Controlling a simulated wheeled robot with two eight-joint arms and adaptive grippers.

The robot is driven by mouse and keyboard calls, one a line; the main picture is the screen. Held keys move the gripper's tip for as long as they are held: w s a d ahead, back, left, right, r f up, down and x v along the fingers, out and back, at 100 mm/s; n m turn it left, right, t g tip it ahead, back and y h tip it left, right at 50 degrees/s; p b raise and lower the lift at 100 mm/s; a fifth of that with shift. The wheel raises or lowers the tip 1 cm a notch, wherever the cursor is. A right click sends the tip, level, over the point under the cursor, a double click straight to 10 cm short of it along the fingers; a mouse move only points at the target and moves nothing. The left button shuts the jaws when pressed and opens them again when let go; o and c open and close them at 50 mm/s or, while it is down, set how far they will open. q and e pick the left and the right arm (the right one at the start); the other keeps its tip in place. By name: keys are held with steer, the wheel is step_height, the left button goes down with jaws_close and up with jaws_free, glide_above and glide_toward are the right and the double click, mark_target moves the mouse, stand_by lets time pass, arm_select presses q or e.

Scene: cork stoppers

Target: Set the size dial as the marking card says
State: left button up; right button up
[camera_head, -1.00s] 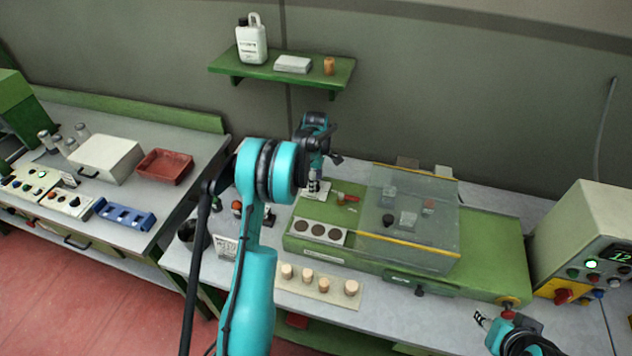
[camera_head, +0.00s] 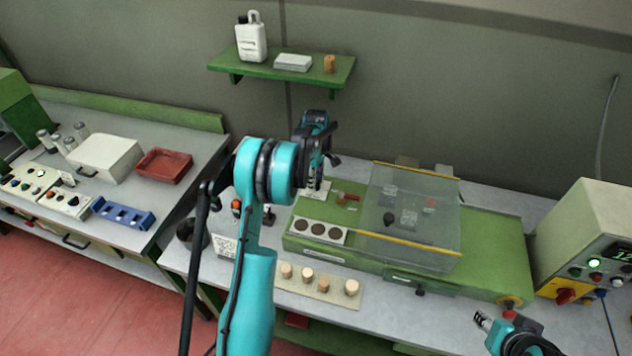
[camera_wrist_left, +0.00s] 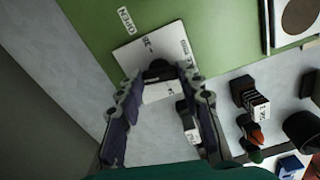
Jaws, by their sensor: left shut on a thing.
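My left gripper (camera_head: 318,176) is over the back left of the green machine. In the left wrist view its two fingers (camera_wrist_left: 160,88) stand on either side of the dark knob of the size dial (camera_wrist_left: 158,68) and are shut on it. The dial's white plate (camera_wrist_left: 133,57) carries printed marks, too small and turned to read surely. A white printed card (camera_head: 225,245), which may be the marking card, stands left of the machine, partly behind my left arm; its print is not readable. My right gripper (camera_head: 483,320) is at the lower right, away from the dial; its jaws are too small to judge.
A clear cover (camera_head: 410,215) with yellow edges stands on the green machine (camera_head: 495,250), right of the dial. A strip with several corks (camera_head: 315,290) lies in front. A control box (camera_head: 590,235) stands at right. A shelf (camera_head: 282,68) hangs on the wall behind.

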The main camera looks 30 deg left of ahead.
arm_select(q)
steer(key=m+b, duration=0.1)
steer(key=m, duration=0.2)
steer(key=shift+m, duration=0.4)
steer(key=m+b, duration=0.1)
steer(key=m, duration=0.2)
steer(key=shift+m, duration=0.3)
steer(key=m+b, duration=0.1)
steer(key=m, duration=0.3)
steer(key=shift+m, duration=2.1)
steer(key=o, duration=1.2)
steer(key=shift+c, duration=0.2)
steer(key=shift+r, duration=0.1)
step_height(320, 180, up, 12)
